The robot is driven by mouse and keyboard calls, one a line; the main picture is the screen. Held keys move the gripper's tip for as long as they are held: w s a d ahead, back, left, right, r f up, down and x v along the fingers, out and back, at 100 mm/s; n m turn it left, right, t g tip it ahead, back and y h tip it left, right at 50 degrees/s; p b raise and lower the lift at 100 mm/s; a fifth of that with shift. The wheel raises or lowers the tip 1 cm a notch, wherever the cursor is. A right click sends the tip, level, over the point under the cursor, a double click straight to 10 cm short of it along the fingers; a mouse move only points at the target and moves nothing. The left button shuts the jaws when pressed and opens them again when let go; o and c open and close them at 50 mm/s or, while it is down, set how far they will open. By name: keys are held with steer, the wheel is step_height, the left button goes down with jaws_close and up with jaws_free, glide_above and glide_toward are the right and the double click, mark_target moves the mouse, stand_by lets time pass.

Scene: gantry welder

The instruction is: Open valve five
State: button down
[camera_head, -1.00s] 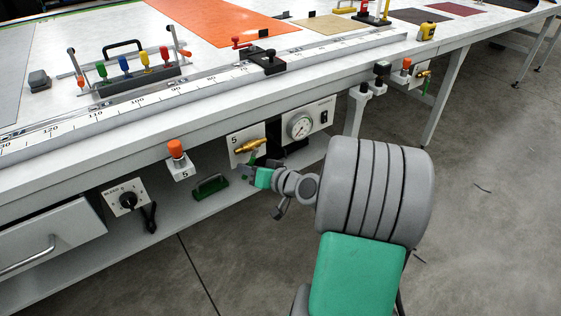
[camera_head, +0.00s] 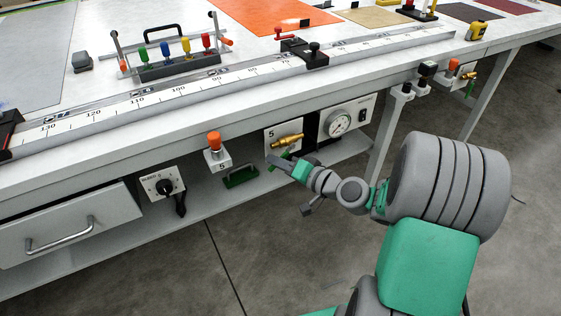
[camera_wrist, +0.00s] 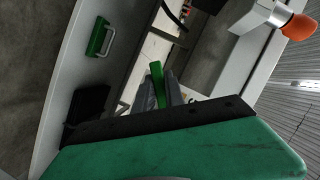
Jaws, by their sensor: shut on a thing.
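Valve five is a brass valve (camera_head: 287,141) on a white panel marked 5 (camera_head: 270,133), under the bench's front edge. Its green lever (camera_wrist: 157,80) stands between my fingers in the wrist view. My gripper (camera_head: 276,161) is just below the brass body in the head view and is shut on the lever. In the wrist view my gripper (camera_wrist: 162,92) has a finger on each side of the lever. The lever is mostly hidden by my fingers in the head view.
An orange-topped button block marked 5 (camera_head: 214,150) sits left of the valve. A pressure gauge (camera_head: 340,124) is close on the right. A green handle (camera_head: 240,177) is on the lower shelf. A black rotary switch (camera_head: 165,187) and bench leg (camera_head: 387,140) flank the area.

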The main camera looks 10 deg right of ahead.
steer(key=c, duration=1.4)
jaws_free()
steer(key=shift+s, duration=0.1)
steer(key=p+v, duration=0.1)
steer(key=v, duration=0.6)
steer(key=shift+s+d, duration=0.25)
steer(key=shift+r, duration=0.1)
steer(key=shift+c, duration=0.2)
